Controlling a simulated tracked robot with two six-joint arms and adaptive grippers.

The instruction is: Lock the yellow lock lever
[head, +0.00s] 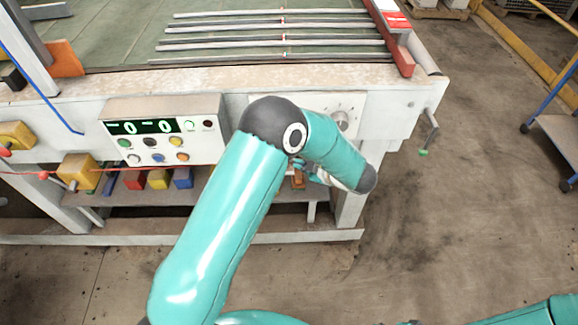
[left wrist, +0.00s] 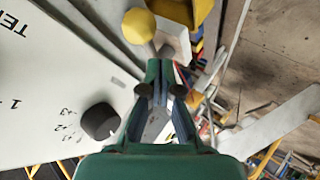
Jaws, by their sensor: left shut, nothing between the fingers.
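The yellow lock lever shows in the left wrist view as a round yellow knob (left wrist: 139,25) at the top. In the head view I cannot make it out; my left arm covers part of the control panel (head: 262,103). My left gripper (left wrist: 160,72) is shut and empty. Its fingertips are just below the yellow knob in the left wrist view; I cannot tell whether they touch it. In the head view this gripper (head: 308,173) is small and partly hidden behind my arm, low at the table's front. My right gripper is not in view.
A dark dial knob (left wrist: 100,121) sits on the white panel, left of the gripper in the wrist view. A button box (head: 163,138) with a green display is on the table front. Metal bars (head: 270,43) lie on the green tabletop. A crank handle (head: 431,136) hangs at right.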

